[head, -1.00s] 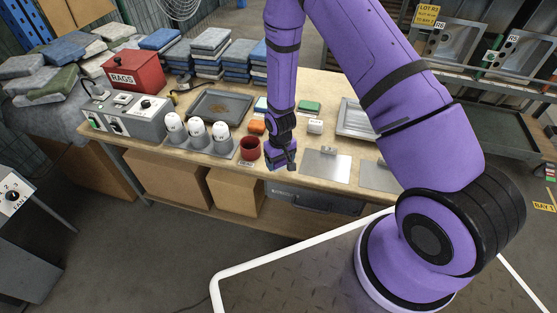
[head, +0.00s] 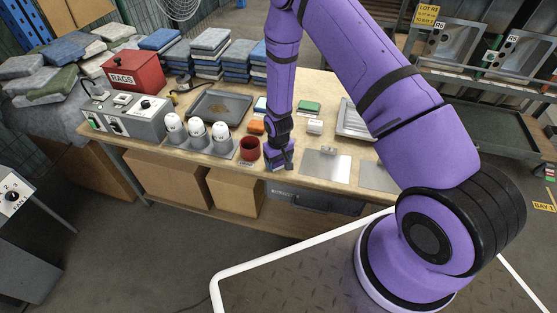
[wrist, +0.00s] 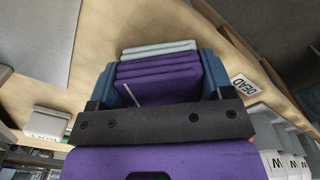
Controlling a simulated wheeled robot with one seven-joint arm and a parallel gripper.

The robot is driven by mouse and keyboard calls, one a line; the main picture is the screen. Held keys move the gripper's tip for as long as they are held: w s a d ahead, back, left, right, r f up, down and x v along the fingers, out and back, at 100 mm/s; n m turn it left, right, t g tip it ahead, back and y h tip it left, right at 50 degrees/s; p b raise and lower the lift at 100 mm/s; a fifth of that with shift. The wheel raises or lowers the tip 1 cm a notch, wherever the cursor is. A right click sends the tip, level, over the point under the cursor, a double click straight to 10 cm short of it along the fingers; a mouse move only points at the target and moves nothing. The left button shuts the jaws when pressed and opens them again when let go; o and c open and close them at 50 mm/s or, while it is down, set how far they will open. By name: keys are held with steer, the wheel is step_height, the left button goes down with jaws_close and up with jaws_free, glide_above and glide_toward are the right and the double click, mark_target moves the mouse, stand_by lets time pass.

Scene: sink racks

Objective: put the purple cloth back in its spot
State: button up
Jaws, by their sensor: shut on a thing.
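The purple cloth (wrist: 158,80) is a folded bundle of several layers, seen in the wrist view between the two blue fingers of my gripper (wrist: 160,72). A pale teal folded layer (wrist: 158,48) lies against its far edge; I cannot tell if it is held too. In the head view my gripper (head: 280,160) points down at the front edge of the wooden table (head: 335,95), just right of a dark red cup (head: 249,148). The cloth is hidden or too small to tell there.
A white label reading "DEAD" (wrist: 243,87) is beside the gripper. Three white-topped holders (head: 197,132) stand left of the cup. A flat metal plate (head: 326,166) lies to the right. A dark tray (head: 220,105) and red RAGS box (head: 133,73) are further back.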

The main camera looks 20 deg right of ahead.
steer(key=o, duration=1.1)
steer(key=s+d+r+t, duration=0.1)
steer(key=s+r, duration=0.1)
steer(key=r, duration=1.2)
steer(key=s+d+r+m+t, duration=0.1)
steer(key=s+d+r, duration=0.1)
steer(key=r, duration=1.2)
steer(key=s+d+r+t, duration=0.1)
steer(key=s+r, duration=0.2)
steer(key=r, duration=1.2)
steer(key=shift+s+d+r+m+t, duration=0.15)
steer(key=shift+s+d+r+t, duration=0.3)
steer(key=shift+s+r, duration=2.6)
steer(key=shift+s+d+r+m+t, duration=0.1)
steer(key=shift+s+d+r+t, duration=0.3)
steer(key=shift+s+r, duration=2.6)
steer(key=shift+s+d+r+m+t, duration=0.2)
steer(key=shift+s+d+r, duration=0.6)
steer(key=shift+s, duration=4.3)
